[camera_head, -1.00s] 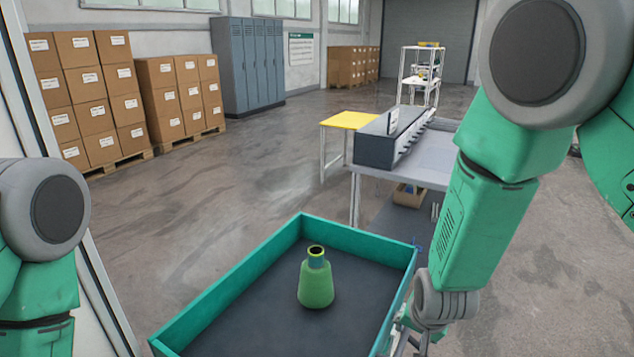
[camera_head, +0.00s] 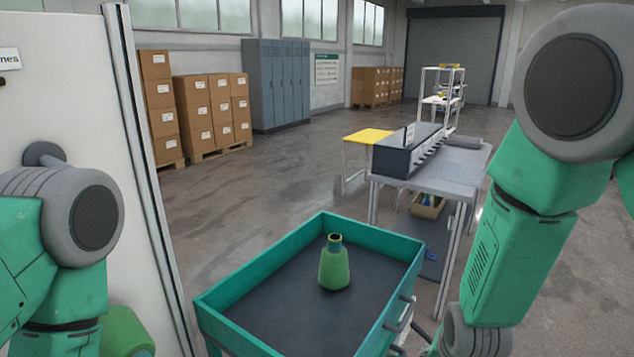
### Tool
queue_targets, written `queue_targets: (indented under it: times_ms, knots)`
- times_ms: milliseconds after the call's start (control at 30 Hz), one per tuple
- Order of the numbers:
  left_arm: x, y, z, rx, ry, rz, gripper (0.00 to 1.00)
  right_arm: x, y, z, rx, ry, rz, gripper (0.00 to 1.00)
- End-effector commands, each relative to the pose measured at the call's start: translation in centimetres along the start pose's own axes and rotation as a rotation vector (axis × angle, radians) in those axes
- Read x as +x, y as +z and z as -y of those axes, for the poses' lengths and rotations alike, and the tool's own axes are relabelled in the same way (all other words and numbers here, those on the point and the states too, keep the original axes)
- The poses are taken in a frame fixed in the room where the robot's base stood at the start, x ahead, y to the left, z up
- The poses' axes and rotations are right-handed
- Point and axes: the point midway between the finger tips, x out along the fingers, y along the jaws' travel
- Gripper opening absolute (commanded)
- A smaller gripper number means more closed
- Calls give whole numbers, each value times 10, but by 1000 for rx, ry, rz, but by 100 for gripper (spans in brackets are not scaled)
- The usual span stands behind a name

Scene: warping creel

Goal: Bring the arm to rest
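My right arm (camera_head: 510,240) comes in from the right and hangs down beside the tray's right side. Its gripper is below the bottom edge of the view. My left arm (camera_head: 60,240) is folded at the left edge in front of a white panel, and its gripper is also out of view. Neither arm touches the bobbin.
A grey workbench (camera_head: 455,166) with a dark rack (camera_head: 405,155) stands beyond the tray, beside a yellow-topped table (camera_head: 367,136). A white panel (camera_head: 85,110) closes off the left. Stacked boxes (camera_head: 207,112) and lockers (camera_head: 275,84) line the far wall. The floor between is clear.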

Motion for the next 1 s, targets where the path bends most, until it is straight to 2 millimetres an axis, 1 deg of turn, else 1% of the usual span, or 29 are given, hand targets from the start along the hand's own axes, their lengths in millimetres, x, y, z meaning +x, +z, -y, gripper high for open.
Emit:
queue_targets:
  times_ms: [33,167,367,467,567,600,667,700,800,900,1000]
  knots:
    - [3,0,0,0,0,-1,56,7,6,-7,-12,8,9,34]
    - [9,-1,0,0,0,-2,56,19,24,-25,-62,24,29,34]
    - [21,0,0,0,0,-2,56,39,67,-66,-169,50,77,34]
    - [29,1,0,0,0,-1,56,51,97,-93,-245,62,118,34]
    - [40,2,0,0,0,-1,56,62,135,-125,-337,69,174,34]
    - [45,2,0,0,0,-1,56,65,153,-139,-379,69,200,34]
    - [53,2,0,0,0,-1,56,68,181,-161,-444,64,243,34]
    - [57,2,0,0,0,-1,56,69,199,-174,-484,57,271,34]
    - [65,3,0,0,0,-1,56,65,232,-197,-562,37,323,34]
    - [68,3,-1,0,0,-1,56,61,249,-208,-606,20,351,34]
    - [69,3,0,0,0,-1,56,59,255,-211,-620,14,361,34]
